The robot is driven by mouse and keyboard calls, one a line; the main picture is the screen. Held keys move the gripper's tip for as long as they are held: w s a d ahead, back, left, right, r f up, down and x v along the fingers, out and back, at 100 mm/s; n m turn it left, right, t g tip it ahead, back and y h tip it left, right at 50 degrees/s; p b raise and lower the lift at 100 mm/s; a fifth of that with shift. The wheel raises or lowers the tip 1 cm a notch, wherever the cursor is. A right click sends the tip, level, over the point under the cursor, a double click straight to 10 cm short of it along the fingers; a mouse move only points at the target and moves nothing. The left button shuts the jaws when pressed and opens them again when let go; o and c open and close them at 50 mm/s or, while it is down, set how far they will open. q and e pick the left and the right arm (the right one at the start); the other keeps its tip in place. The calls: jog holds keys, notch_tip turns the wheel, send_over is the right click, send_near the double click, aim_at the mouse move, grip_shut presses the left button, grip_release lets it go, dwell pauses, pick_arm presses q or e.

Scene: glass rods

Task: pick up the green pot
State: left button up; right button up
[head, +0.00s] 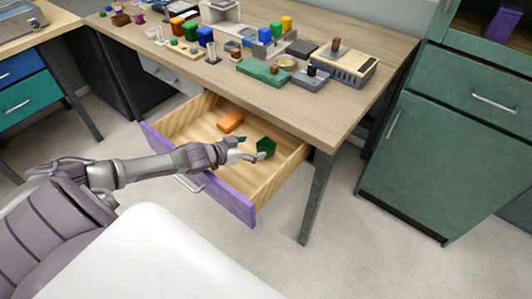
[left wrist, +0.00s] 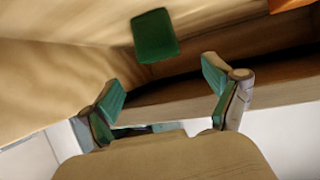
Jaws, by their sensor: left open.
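The green pot (head: 267,147) sits inside the open wooden drawer (head: 192,121), towards its right side. In the left wrist view the green pot (left wrist: 155,36) shows ahead of the fingers, near the top middle. My left gripper (head: 251,148) is over the drawer, just left of the pot in the head view. In the left wrist view its green-padded fingers (left wrist: 163,86) are spread apart with nothing between them. The pot lies beyond the fingertips. My right gripper is not in view.
An orange block (head: 230,122) lies in the drawer left of the pot; part of it shows in the left wrist view (left wrist: 290,4). The purple drawer front (head: 229,196) and wooden side walls surround the space. The desk top (head: 330,112) above holds many small items.

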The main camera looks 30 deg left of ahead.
aim_at(271, 143)
pick_arm(q)
jog(key=shift+x, duration=3.6)
jog(key=shift+a, duration=0.15)
jog(key=shift+c, duration=0.2)
jog(key=c, duration=1.3)
